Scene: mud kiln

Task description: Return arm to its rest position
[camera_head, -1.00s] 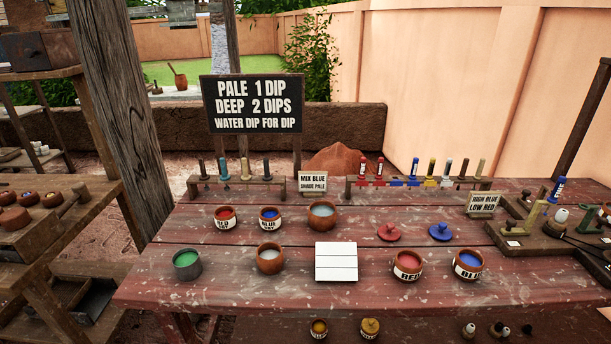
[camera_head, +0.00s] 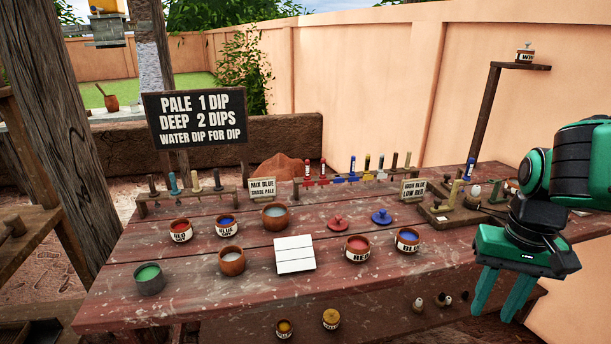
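My gripper (camera_head: 503,298) hangs at the right of the head view, in front of the table's right end. Its two green fingers point down and stand apart, with nothing seen between them. My green and black arm comes in from the right edge and hides part of the table's right end and the wall. The wooden table (camera_head: 190,315) carries several small pots, and the gripper touches none of them.
On the table are red (camera_head: 357,249) and blue (camera_head: 407,240) labelled pots, a white tile (camera_head: 295,254), a green pot (camera_head: 149,278) and two tool racks (camera_head: 192,191). A sign (camera_head: 197,118) stands behind.

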